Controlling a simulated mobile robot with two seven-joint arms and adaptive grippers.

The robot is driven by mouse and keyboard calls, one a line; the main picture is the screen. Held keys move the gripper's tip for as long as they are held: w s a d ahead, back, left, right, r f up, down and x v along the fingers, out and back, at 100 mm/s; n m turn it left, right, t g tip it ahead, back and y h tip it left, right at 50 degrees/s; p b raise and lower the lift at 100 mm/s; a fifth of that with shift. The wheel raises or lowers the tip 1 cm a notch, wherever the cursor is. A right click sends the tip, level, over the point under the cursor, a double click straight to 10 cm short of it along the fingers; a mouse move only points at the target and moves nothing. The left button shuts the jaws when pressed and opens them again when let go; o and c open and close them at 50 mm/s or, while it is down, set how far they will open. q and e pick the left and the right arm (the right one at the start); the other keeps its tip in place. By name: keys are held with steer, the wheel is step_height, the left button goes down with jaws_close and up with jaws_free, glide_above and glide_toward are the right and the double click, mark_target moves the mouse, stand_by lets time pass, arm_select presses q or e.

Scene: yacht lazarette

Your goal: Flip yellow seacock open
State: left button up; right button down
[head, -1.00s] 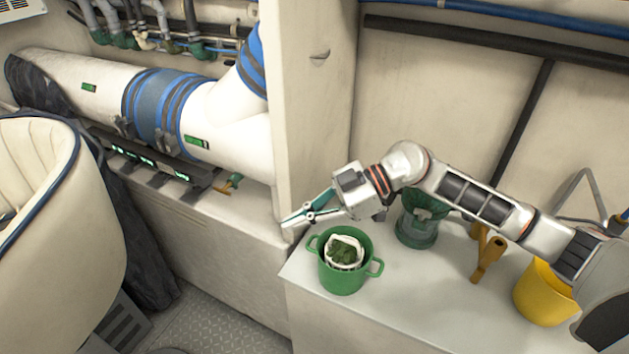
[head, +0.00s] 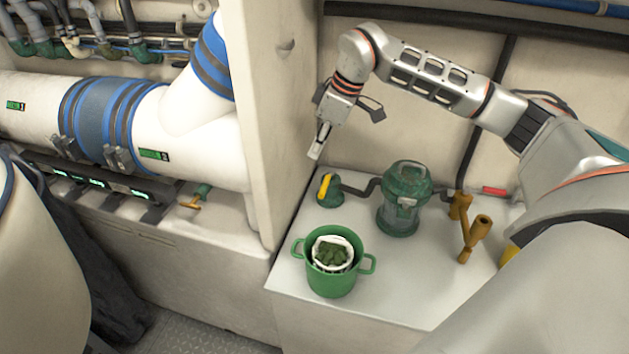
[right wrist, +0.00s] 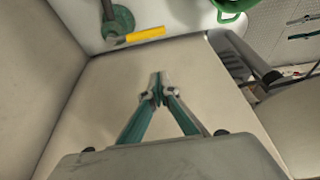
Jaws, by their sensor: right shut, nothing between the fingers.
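The seacock is a green fitting (head: 340,192) with a yellow lever handle (head: 325,186), on the white counter near the wall corner. In the right wrist view the yellow handle (right wrist: 144,35) lies beside its round green body (right wrist: 118,20), near the top. My right gripper (head: 314,157) is shut and empty. It hangs pointing down, above and slightly left of the seacock, apart from the handle. In the right wrist view its closed fingertips (right wrist: 157,88) sit below the handle, against the pale wall. My left gripper is not in view.
A green bucket (head: 333,282) with a white-rimmed green content stands in front of the seacock. A green strainer (head: 404,199) and a brown pipe fitting (head: 474,238) stand to the right. A pale bulkhead edge (head: 265,130) rises on the left. Counter space between is narrow.

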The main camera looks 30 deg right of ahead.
mark_target(326, 184)
steer(key=b+x, duration=0.1)
steer(key=x, duration=1)
steer(key=s+d, duration=0.2)
steer(key=s, duration=0.1)
steer(key=shift+d, duration=0.3)
steer(key=shift+s, duration=0.15)
